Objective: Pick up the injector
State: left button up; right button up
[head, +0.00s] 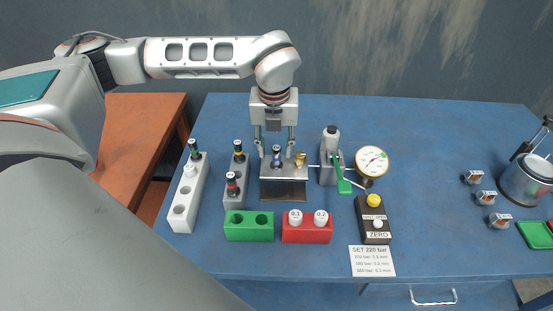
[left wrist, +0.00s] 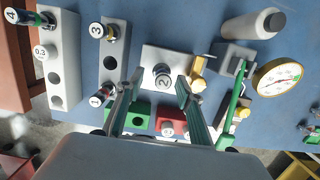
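My left gripper (head: 276,147) points down over the grey metal stand (head: 297,171), with its fingers apart. Injector 3 (head: 239,148) and injector 1 (head: 232,182) stand in a grey rack (head: 231,198). Injector 4 (head: 194,148) stands in a white rack (head: 185,208). My right gripper is not in view.
A green two-hole block (head: 249,235) and a red block (head: 307,236) with white caps lie in front. A pump with a green lever (head: 342,177), a gauge (head: 371,160) and a button box (head: 375,223) stand right of the stand.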

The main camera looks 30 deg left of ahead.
aim_at(277, 156)
pick_arm(q)
jog(key=shift+w+d+f, duration=0.1)
jog(key=shift+w+f, duration=0.1)
jog(key=shift+f, duration=1.05)
jog(key=shift+w+f, duration=0.1)
jog(key=shift+f, duration=0.45)
grip_shut()
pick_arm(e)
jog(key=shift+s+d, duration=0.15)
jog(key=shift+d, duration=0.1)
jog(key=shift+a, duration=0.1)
pick_arm(q)
jog(key=shift+r, duration=0.1)
